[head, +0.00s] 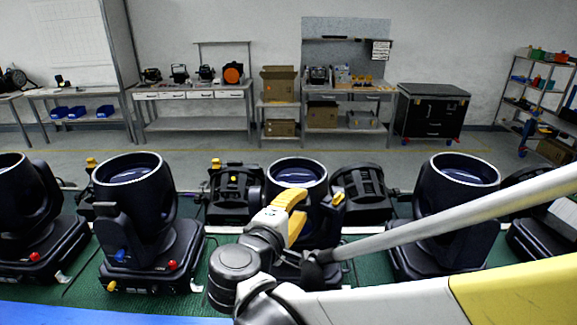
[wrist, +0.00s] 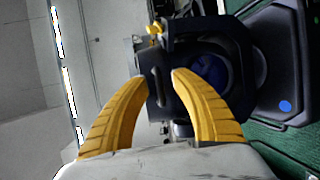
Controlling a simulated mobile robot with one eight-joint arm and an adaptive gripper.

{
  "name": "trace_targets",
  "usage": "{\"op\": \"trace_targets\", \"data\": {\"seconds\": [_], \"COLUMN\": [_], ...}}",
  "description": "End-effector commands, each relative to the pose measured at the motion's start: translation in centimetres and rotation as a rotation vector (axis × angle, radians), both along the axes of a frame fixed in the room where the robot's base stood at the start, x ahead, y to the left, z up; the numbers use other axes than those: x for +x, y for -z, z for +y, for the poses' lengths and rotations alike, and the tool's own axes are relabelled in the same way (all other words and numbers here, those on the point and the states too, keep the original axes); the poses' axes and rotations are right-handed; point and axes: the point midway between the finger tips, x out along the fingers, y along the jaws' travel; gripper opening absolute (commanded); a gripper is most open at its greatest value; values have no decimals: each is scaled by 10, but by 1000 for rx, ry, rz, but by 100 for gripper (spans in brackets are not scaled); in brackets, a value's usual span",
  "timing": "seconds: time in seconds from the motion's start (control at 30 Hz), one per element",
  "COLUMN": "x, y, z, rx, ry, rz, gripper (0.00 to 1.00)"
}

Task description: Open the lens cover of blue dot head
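A blue dot (wrist: 285,106) shows on a dark base at the right of the wrist view. Beside it is a black lamp head (wrist: 240,45) with a round, bluish lens (wrist: 212,72). A dark panel with a raised bar (wrist: 156,85) lies at the lens's left side; I cannot tell whether it is the lens cover. My gripper (wrist: 159,77) is open, with its yellow fingers apart and the bar seen between their tips; contact is unclear. In the head view my gripper (head: 297,205) is in front of the middle lamp head (head: 297,165), hiding its lower part and base.
Similar lamp heads stand at left (head: 128,180) and right (head: 455,185) on the green surface (head: 80,285). Smaller black fixtures (head: 235,190) stand behind. Workbenches (head: 190,95) line the far wall.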

Motion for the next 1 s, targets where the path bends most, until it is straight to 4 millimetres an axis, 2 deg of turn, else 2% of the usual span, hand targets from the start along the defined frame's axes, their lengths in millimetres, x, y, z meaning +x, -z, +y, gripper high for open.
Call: {"op": "trace_targets", "data": {"seconds": [0.2, 0.3, 0.73, 0.87, 1.0], "x": [0, 0, 0, 2, 5], "y": [0, 0, -4, -14, -32], "z": [0, 0, 0, 0, -1], "rx": [0, 0, 1, 2, 6], "ry": [0, 0, 0, 0, 1], "rz": [0, 0, 12, 46, 119], "gripper": [30, 0, 0, 0, 0]}}
